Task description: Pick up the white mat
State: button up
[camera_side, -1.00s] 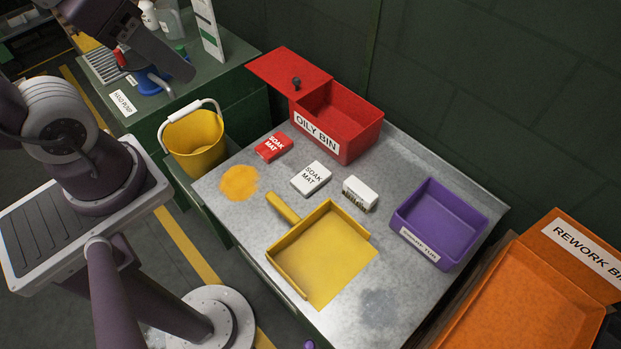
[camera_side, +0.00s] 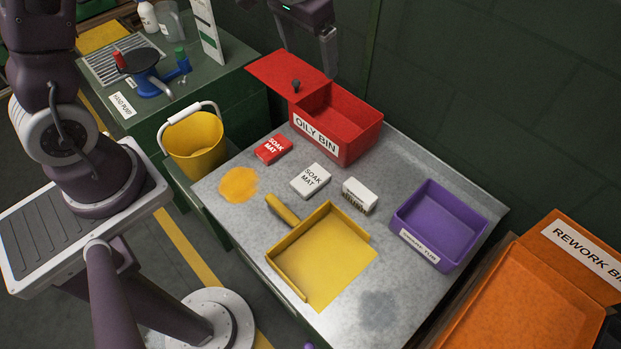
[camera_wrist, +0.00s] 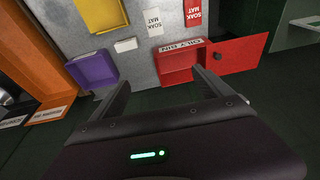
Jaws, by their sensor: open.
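The white mat (camera_side: 310,179), labelled SOAK MAT, lies flat on the grey metal table between the red mat and the brush. In the wrist view the white mat (camera_wrist: 153,21) is near the top middle. My gripper (camera_side: 308,58) hangs in the air at the top of the side view, above and behind the red bin, well away from the white mat. In the wrist view my gripper's two fingers (camera_wrist: 160,82) are spread wide with nothing between them.
A red mat (camera_side: 273,148) lies left of the white mat, and a white block brush (camera_side: 359,196) right. The red oily bin (camera_side: 345,143) with open lid stands behind. A yellow dustpan (camera_side: 325,262), purple tub (camera_side: 440,215), yellow bucket (camera_side: 195,148) and orange rework bin (camera_side: 530,300) surround the area.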

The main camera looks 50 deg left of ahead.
jog(key=g, duration=0.1)
send_over(314, 176)
jog(key=w, duration=0.3)
notch_tip(314, 176, down, 16)
jog(key=shift+g, duration=0.8)
jog(key=s+f, duration=0.1)
jog(key=f, duration=0.7)
jog(key=s+f, duration=0.1)
jog(key=f, duration=0.8)
jog(key=s+f, duration=0.1)
jog(key=f, duration=0.8)
jog(key=shift+f, duration=0.15)
jog(key=c, duration=1.4)
jog(key=shift+c, duration=0.2)
notch_tip(314, 176, up, 10)
